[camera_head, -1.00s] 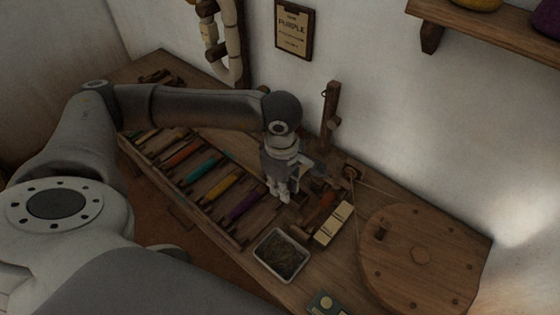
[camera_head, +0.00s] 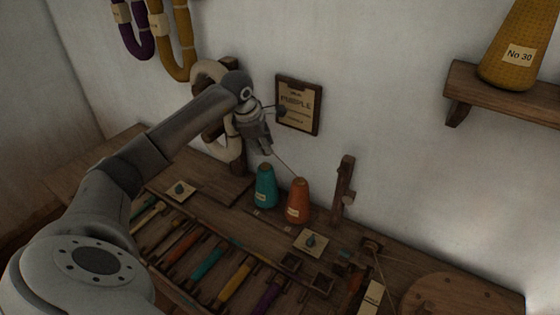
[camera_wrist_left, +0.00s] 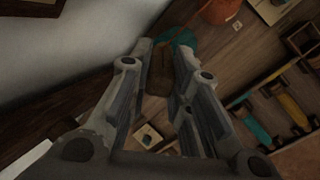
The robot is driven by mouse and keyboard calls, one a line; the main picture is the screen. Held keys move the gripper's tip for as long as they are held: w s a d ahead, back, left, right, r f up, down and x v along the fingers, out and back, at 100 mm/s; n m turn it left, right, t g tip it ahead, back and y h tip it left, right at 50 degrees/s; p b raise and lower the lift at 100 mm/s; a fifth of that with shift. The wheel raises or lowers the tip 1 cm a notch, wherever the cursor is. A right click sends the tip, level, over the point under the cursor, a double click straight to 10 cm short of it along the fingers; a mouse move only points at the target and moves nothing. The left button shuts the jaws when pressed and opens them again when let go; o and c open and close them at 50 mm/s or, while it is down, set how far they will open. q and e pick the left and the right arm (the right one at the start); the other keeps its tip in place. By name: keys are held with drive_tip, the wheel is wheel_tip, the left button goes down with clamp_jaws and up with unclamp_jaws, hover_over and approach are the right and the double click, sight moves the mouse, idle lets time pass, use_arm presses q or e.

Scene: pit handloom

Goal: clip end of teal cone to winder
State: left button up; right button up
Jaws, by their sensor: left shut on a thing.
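The teal cone (camera_head: 265,187) stands upright on the bench beside an orange cone (camera_head: 298,202). My left gripper (camera_head: 264,148) is above and left of both, near the wall, shut on what looks like a thin thread. The thread slants down right toward the orange cone's top; its exact start is unclear. In the left wrist view my fingers (camera_wrist_left: 158,75) frame a brown patch; whether it is held or behind is unclear. The teal cone (camera_wrist_left: 184,38) is partly hidden beyond the fingertips. A round wooden wheel (camera_head: 450,296), apparently the winder's, is cut off at lower right. My right gripper is not in view.
A wooden post (camera_head: 344,190) stands right of the cones. A rack of coloured bobbins (camera_head: 208,262) lies along the bench front. A cream hank (camera_head: 208,76) hangs close behind my left wrist, beside a wall sign (camera_head: 298,104). A shelf (camera_head: 510,92) juts out at upper right.

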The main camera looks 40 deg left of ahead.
use_arm(q)
drive_tip(key=shift+w+a+f+b, duration=0.2)
drive_tip(key=shift+a+f+b, duration=0.45)
drive_tip(key=shift+f+b, duration=1.3)
drive_tip(key=shift+f, duration=0.5)
drive_tip(key=shift+r, duration=0.15)
wheel_tip(320, 180, up, 5)
drive_tip(key=p, duration=0.4)
